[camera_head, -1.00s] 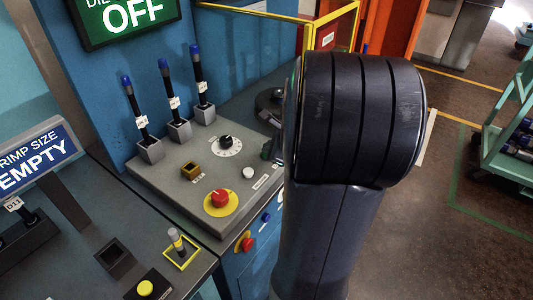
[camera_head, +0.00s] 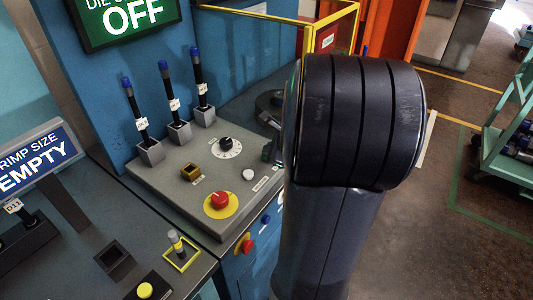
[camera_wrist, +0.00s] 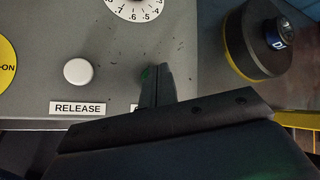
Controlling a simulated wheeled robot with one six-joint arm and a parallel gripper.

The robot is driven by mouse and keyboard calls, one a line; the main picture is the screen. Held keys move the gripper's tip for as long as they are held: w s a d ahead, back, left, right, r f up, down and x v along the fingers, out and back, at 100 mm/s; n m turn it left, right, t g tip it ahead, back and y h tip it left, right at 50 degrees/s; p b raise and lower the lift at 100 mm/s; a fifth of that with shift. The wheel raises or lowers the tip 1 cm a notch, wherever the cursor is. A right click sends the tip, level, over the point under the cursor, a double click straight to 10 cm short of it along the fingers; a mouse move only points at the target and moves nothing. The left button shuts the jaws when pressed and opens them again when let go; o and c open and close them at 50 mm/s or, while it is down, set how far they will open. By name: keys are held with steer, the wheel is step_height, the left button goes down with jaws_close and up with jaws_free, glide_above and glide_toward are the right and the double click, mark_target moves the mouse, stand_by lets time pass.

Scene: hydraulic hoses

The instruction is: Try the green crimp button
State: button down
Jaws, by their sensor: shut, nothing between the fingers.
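In the wrist view, my gripper (camera_wrist: 157,72) is shut and empty, its fingertips over the grey control panel. A small sliver of the green button (camera_wrist: 146,73) shows just left of the fingertips; the fingers hide most of it. I cannot tell whether they touch or press it. A label below the button is mostly covered by my gripper. In the head view, my arm covers much of the area around the button.
A white button (camera_wrist: 78,72) labelled RELEASE lies left of the fingers. A numbered dial (camera_head: 226,146), a red knob on a yellow disc (camera_head: 219,200) and blue-topped levers (camera_head: 201,85) share the panel. A dark round part with a yellow base (camera_wrist: 258,40) stands right.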

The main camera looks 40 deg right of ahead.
steer(key=shift+r+p, duration=0.3)
steer(key=shift+r, duration=0.25)
step_height(320, 180, up, 5)
steer(key=p, duration=0.4)
steer(key=shift+r+p, duration=0.1)
steer(key=shift+p, duration=0.25)
stand_by(0.4)
steer(key=shift+a, duration=0.15)
